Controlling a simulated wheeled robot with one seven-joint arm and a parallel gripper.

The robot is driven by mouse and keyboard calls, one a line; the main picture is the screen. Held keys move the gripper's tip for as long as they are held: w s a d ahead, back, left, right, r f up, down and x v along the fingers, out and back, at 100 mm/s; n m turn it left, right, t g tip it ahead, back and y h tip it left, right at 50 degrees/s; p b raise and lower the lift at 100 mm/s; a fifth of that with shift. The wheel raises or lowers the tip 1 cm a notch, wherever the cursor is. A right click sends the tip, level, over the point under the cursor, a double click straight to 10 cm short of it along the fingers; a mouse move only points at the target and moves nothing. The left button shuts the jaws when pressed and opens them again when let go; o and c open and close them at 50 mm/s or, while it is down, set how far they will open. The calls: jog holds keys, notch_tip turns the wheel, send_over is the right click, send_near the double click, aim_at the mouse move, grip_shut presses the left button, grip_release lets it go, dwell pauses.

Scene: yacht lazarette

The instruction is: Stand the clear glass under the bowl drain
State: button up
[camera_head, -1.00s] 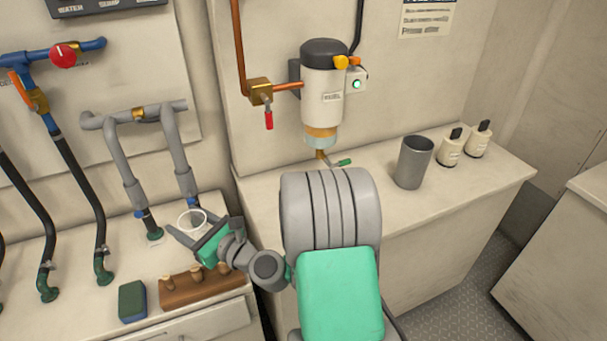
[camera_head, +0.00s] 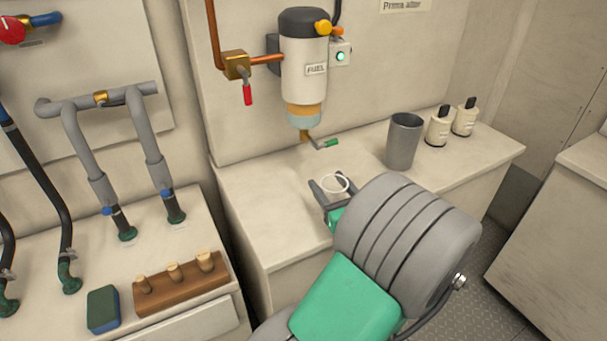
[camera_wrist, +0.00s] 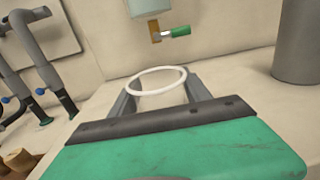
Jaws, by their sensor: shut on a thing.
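The clear glass (camera_head: 335,184) shows mainly as a pale ring-shaped rim between the fingers of my gripper (camera_head: 328,190). In the wrist view the glass rim (camera_wrist: 157,80) sits between the two fingers, and my gripper (camera_wrist: 160,95) is shut on it. The fuel filter's bowl (camera_head: 305,115) is on the wall behind, with a brass drain (camera_head: 306,136) and a green-handled tap (camera_head: 328,144) under it. The glass is in front of the drain and slightly right of it, over the counter. Whether its base touches the counter is hidden.
A grey cup (camera_head: 403,142) stands right of the drain, with two cream bottles (camera_head: 439,128) beyond it. The lower left bench holds a wooden rack with pegs (camera_head: 182,284) and a sponge (camera_head: 103,309). The counter (camera_head: 258,190) left of the glass is clear.

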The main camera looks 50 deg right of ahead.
jog(key=p+x, duration=0.2)
jog(key=x, duration=1.2)
jog(key=shift+r, duration=0.1)
jog(key=x, duration=0.2)
jog(key=f+x, duration=0.1)
jog(key=x, duration=0.1)
jog(key=shift+f, duration=0.25)
jog(key=shift+s+f, duration=0.1)
jog(key=shift+f, duration=0.1)
jog(key=o, duration=1.6)
jog(key=shift+c, duration=0.2)
jog(key=shift+r, duration=0.3)
jog(key=v, duration=1.2)
jog(key=shift+f, duration=0.15)
